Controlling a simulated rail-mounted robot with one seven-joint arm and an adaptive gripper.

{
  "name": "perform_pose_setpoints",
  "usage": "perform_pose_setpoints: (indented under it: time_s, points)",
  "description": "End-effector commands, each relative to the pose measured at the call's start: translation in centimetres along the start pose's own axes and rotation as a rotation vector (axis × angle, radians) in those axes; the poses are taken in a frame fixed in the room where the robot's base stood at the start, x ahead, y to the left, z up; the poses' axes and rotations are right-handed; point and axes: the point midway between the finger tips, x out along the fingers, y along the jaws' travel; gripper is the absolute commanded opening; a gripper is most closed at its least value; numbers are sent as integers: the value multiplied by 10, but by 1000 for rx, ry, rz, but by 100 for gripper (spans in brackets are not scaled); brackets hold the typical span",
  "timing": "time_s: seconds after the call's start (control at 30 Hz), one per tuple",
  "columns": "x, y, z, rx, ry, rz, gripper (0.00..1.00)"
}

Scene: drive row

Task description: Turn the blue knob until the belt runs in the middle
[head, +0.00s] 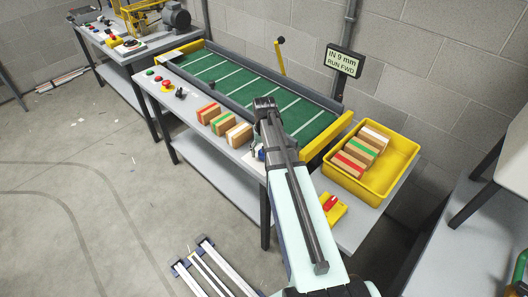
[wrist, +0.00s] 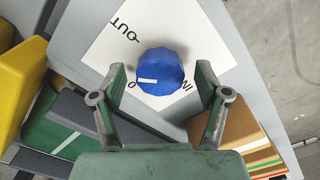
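The blue knob (wrist: 161,70) is faceted and has a short white mark on its lower left side, facing toward the "0" in the wrist view. It sits on a white plate (wrist: 108,55) lettered OUT, 0 and IN. My gripper (wrist: 161,73) is open, one finger on each side of the knob; I cannot tell whether either touches it. In the head view my arm mostly hides the knob area. The green belt (head: 228,82) with white cross lines lies in the conveyor. The display (head: 343,62) reads "IN 9 mm RUN FWD".
Several striped wooden blocks (head: 222,123) stand along the bench front, close to my gripper in the wrist view (wrist: 238,128). A yellow bin (head: 403,163) of blocks is at right. Start and stop buttons (head: 166,85) sit at left; a yellow lever (head: 281,60) stands behind the belt.

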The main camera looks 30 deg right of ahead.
Motion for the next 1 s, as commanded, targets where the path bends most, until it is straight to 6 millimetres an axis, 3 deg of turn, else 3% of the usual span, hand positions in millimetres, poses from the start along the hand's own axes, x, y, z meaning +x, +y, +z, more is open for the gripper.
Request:
perform_pose_setpoints:
  time_s: [0.37,0.8,1.0]
  points:
    - [-12,0,-1,0,3,0,74]
    - [-87,0,-1,0,3,0,74]
    - [-111,0,-1,0,2,0,74]
